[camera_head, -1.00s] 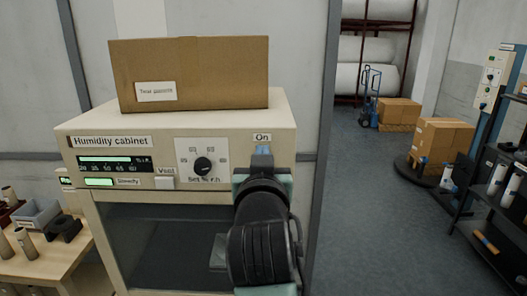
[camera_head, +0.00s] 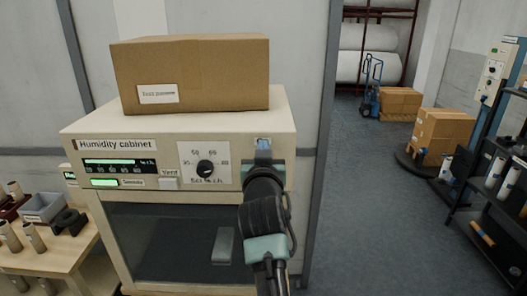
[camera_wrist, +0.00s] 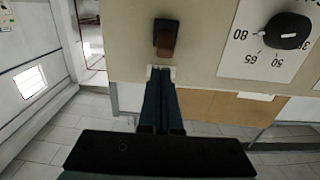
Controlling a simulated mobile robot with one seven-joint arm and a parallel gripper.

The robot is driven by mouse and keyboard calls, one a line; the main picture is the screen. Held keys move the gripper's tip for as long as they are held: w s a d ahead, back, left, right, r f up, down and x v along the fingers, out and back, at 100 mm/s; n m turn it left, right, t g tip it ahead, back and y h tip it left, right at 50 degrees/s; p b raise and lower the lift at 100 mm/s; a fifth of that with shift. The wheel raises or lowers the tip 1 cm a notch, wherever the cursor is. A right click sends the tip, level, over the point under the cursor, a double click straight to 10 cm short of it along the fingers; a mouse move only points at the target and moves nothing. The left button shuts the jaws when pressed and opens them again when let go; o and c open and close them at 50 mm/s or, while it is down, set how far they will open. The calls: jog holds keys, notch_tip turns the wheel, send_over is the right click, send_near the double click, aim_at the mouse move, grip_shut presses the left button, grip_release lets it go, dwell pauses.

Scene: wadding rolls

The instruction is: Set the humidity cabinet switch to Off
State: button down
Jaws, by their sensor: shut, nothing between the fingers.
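The humidity cabinet (camera_head: 180,128) is a cream box with a dark glass door. Its switch is hidden behind my gripper (camera_head: 264,146) in the head view. In the wrist view, which is upside down, the switch (camera_wrist: 165,38) is a dark block with a brown lever that seems to lean toward the On-label side. My gripper (camera_wrist: 160,72) is shut and empty. Its fingertips are over a small white label, just above the switch on the cabinet, and look apart from the lever. Whether they touch the panel I cannot tell. No Off label is visible.
A humidity dial (camera_head: 205,168) and a Vent button (camera_head: 168,184) lie left of the switch. A cardboard box (camera_head: 190,75) rests on the cabinet top. A wooden table (camera_head: 60,258) with tubes and trays stands at left. Open floor (camera_head: 365,200) lies to the right.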

jog(key=shift+s+f+p, duration=0.2)
jog(key=shift+s+f, duration=0.05)
jog(key=shift+f, duration=0.25)
jog(key=shift+s+f+p, duration=0.15)
jog(key=shift+s+f, duration=0.05)
jog(key=shift+f, duration=0.25)
jog(key=shift+f+b, duration=0.15)
jog(key=shift+b, duration=0.4)
jog(key=shift+s+t+b, duration=0.1)
jog(key=shift+t+b, duration=0.3)
jog(key=shift+b, duration=0.3)
